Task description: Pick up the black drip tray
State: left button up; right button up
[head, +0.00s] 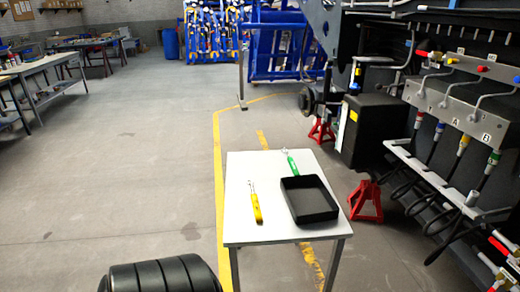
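The black drip tray (310,200) is a shallow, open, rectangular tray. It lies flat on the right part of a small white table (248,228) in the head view, and it looks empty. Neither my left nor my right gripper is in view, and nothing is holding the tray.
A yellow-handled tool (256,207) lies left of the tray, and a green-handled tool (291,164) lies behind it. The harvester chassis with its hose panel (460,115) and a red jack stand (366,201) are to the right. Open floor (120,190) lies left of the table.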

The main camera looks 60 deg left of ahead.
aim_at(308, 200)
jog(key=u, duration=1.55)
jog(key=i+j+z, duration=0.1)
jog(key=i+j, duration=0.15)
jog(key=i, duration=0.1)
